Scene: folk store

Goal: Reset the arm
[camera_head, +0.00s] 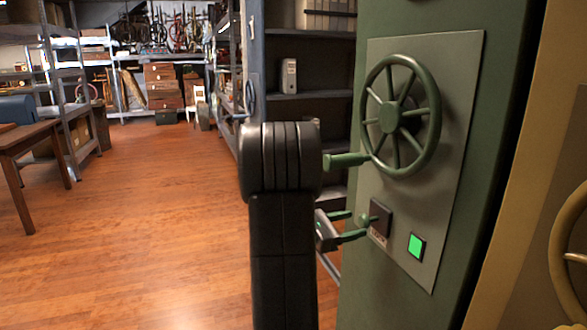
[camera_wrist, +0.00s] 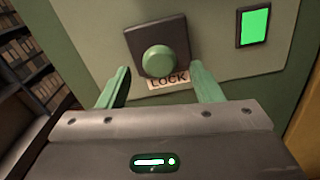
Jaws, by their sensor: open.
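My gripper (camera_head: 357,225) is at the end of my black arm, in front of the green cabinet's grey panel (camera_head: 455,120). Its green fingers are open. In the wrist view my gripper (camera_wrist: 160,75) has one finger on each side of a round green knob (camera_wrist: 159,60). The knob sits on a dark square plate (camera_wrist: 140,38) above a label reading "LOCK" (camera_wrist: 168,82). Whether the fingers touch the knob I cannot tell. A green lit square (camera_head: 416,246) is to the right; it also shows in the wrist view (camera_wrist: 254,27).
A green spoked handwheel (camera_head: 391,117) is above the knob, close to my arm. A yellow cabinet (camera_head: 530,215) with another wheel is at right. Dark shelves (camera_head: 308,95) stand behind my arm. Wooden floor (camera_head: 150,220) is clear at left, beside a brown table (camera_head: 30,135).

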